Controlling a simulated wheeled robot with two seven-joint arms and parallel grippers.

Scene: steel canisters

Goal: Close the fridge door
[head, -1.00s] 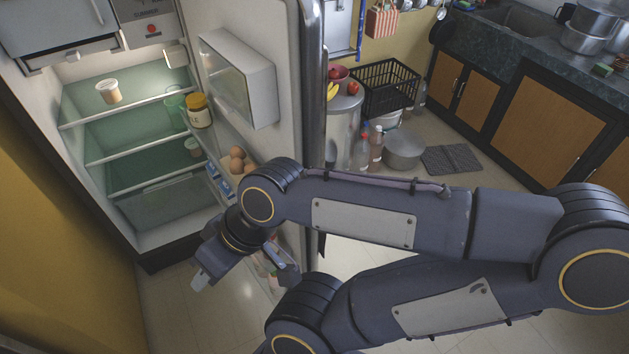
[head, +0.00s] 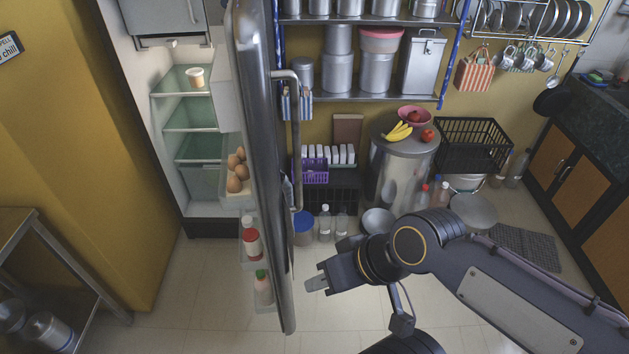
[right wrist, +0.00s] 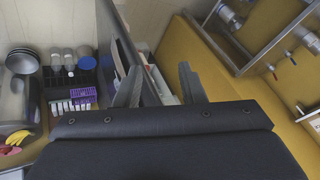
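The fridge door (head: 262,150) stands open, seen nearly edge-on in the head view, with its inner shelves on the left and its long handle (head: 297,150) on the right. The lit fridge interior (head: 190,145) shows behind it. My right gripper (head: 314,286) is just right of the door's lower part, on its outer side; I cannot tell whether it touches. In the right wrist view the two fingers (right wrist: 160,86) are apart with nothing held between them, and the door (right wrist: 128,50) shows beyond them. My left gripper is not in view.
Eggs (head: 237,172) and bottles (head: 252,240) sit in the door shelves. A metal rack (head: 60,260) stands at the left. A steel drum (head: 400,175) with fruit, a black crate (head: 470,145) and bottles are behind my right arm. Floor left of the door is clear.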

